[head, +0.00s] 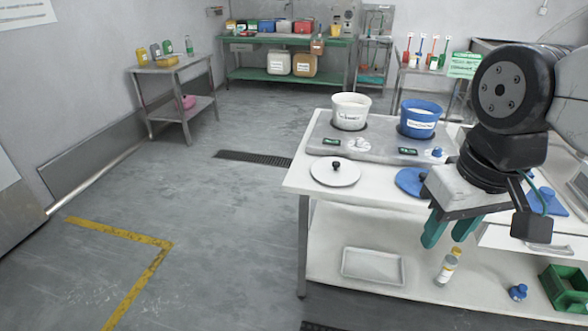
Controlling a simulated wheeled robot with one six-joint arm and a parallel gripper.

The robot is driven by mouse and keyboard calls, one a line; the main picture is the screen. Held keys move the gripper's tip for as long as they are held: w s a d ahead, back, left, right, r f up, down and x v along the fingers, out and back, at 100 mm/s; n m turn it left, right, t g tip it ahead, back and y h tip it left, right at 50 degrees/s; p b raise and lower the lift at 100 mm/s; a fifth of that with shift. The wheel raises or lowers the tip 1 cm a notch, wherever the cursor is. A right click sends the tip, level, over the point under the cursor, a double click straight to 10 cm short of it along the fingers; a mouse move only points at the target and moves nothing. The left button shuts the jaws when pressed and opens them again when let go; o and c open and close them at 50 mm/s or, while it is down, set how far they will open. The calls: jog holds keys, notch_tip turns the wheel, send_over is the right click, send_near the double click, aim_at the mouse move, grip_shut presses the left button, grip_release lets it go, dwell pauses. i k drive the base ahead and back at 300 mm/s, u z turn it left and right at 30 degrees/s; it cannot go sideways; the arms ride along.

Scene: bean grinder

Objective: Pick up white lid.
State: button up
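The white lid (335,172) is a flat round disc with a small black knob. It lies on the left front part of the white table (297,182), in front of the grinder base. My gripper (448,232) is to the right of the lid and hangs in front of the table's front edge, with its green fingers pointing down. The fingers are apart and nothing shows between them. The lid is fully in view and my gripper is not touching it.
A grey base (385,147) holds a white container (351,111) and a blue container (419,118). A blue lid (412,181) lies right of the white lid, partly behind my gripper. The lower shelf holds a tray (372,265), a bottle (447,268) and a green crate (566,289).

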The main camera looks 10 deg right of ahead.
aim_at(330, 171)
jog(key=i, duration=1.1)
jog(key=z, duration=0.7)
